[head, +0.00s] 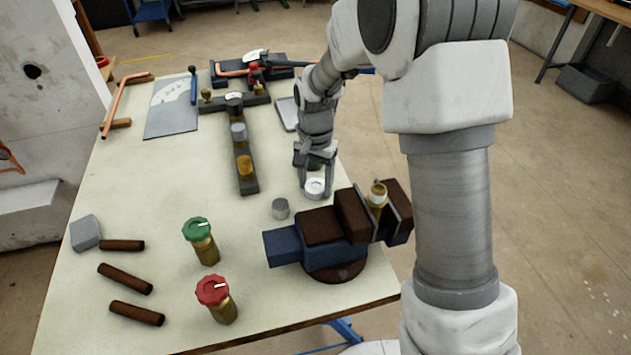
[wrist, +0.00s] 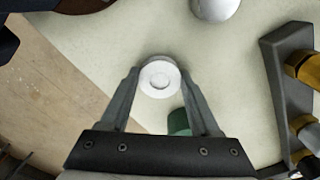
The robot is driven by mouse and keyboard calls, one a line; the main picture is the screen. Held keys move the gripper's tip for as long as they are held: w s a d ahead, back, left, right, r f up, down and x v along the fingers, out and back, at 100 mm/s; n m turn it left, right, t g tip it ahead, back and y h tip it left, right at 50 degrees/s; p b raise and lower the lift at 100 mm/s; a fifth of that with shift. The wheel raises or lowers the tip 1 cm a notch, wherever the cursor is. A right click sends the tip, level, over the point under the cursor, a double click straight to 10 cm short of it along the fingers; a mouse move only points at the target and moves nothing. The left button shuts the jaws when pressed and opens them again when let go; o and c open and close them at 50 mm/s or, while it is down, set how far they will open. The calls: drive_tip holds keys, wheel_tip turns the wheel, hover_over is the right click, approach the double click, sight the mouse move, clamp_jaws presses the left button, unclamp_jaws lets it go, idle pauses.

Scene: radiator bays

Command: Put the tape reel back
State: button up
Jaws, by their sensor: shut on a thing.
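The white tape reel (head: 315,187) is a small round disc near the right edge of the table. My gripper (head: 315,185) points down and is shut on it. In the wrist view the reel (wrist: 160,77) sits between the two fingertips (wrist: 160,85), its round face and centre ring showing. I cannot tell whether the reel touches the table or hangs just above it. A small dark green item (wrist: 179,122) shows beside the right finger in the wrist view; most of it is hidden behind my gripper in the head view.
A blue and brown vise (head: 330,235) stands close in front, with a grey cylinder (head: 280,208) beside it. A dark T-shaped rack (head: 240,145) with fittings lies to the left. Green-knobbed (head: 200,240) and red-knobbed (head: 216,298) valves stand at the front. The table's middle left is clear.

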sight(316, 186)
drive_tip(key=o, duration=1)
drive_tip(key=shift+f, duration=0.1)
drive_tip(key=shift+c, duration=0.2)
wheel_tip(316, 186, up, 12)
drive_tip(key=p, duration=0.2)
drive_tip(key=s+d+r+n+t, duration=0.3)
drive_tip(key=s+d+r, duration=0.3)
drive_tip(key=s+r, duration=0.5)
drive_tip(key=s+d+n+t, duration=0.2)
drive_tip(key=s+d, duration=0.1)
drive_tip(key=s, duration=0.9)
drive_tip(key=shift+d+f+n+t, duration=0.25)
drive_tip(key=shift+d+n+t, duration=0.05)
drive_tip(key=shift+d+n, duration=0.1)
drive_tip(key=shift+s, duration=0.1)
